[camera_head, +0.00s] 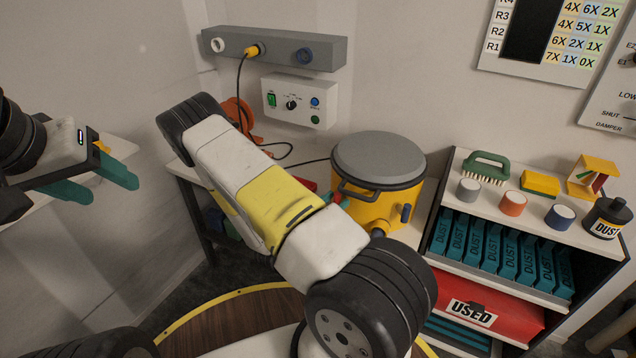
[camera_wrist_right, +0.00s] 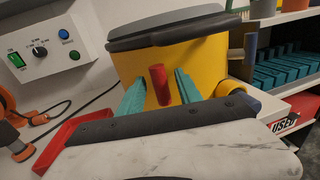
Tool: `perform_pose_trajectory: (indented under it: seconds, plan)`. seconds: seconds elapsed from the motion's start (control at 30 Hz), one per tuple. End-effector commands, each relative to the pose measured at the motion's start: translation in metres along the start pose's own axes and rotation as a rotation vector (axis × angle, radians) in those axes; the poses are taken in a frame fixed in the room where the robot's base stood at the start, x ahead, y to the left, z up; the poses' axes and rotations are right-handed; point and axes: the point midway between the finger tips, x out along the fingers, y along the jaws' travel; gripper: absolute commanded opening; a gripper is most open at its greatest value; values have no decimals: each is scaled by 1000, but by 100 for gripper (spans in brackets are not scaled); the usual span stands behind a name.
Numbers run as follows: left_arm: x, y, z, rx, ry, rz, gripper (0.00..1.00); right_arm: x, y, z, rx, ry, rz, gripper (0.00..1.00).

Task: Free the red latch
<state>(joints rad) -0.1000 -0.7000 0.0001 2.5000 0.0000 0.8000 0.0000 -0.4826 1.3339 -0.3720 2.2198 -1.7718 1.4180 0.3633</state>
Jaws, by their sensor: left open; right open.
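The yellow drum (camera_head: 356,215) with a grey lid (camera_head: 378,155) stands on the bench. The red latch (camera_wrist_right: 158,86) is an upright red bar on the drum's front, below the lid rim. My right gripper (camera_wrist_right: 160,77) is open, with one teal finger on each side of the latch. Small gaps show between the latch and both fingers. In the head view my right forearm hides most of this gripper and the latch. My left gripper (camera_head: 110,187) is open and empty at the far left, well away from the drum.
A red open-framed piece (camera_wrist_right: 75,130) lies left of the drum. A control box (camera_head: 300,100) and a grey rail (camera_head: 275,48) with a yellow plug are on the wall behind. A shelf (camera_head: 500,195) with cups, a brush and teal dust packs stands at the right.

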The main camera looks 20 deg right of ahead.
Motion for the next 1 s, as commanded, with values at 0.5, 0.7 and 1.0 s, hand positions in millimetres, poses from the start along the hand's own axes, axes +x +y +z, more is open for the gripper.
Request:
perform_pose_trajectory:
  seconds: [0.5, 0.7, 1.0]
  plan:
    - [0, 0, 0, 0, 0, 0, 55, 14, 0, 0, 0, 1, 0, 26]
    - [0, 0, 0, 0, 0, 0, 55, 14, -1, 0, -1, 1, -2, 0]
    - [0, 0, 0, 0, 0, 0, 55, 14, -2, 0, -39, -6, -6, 0]
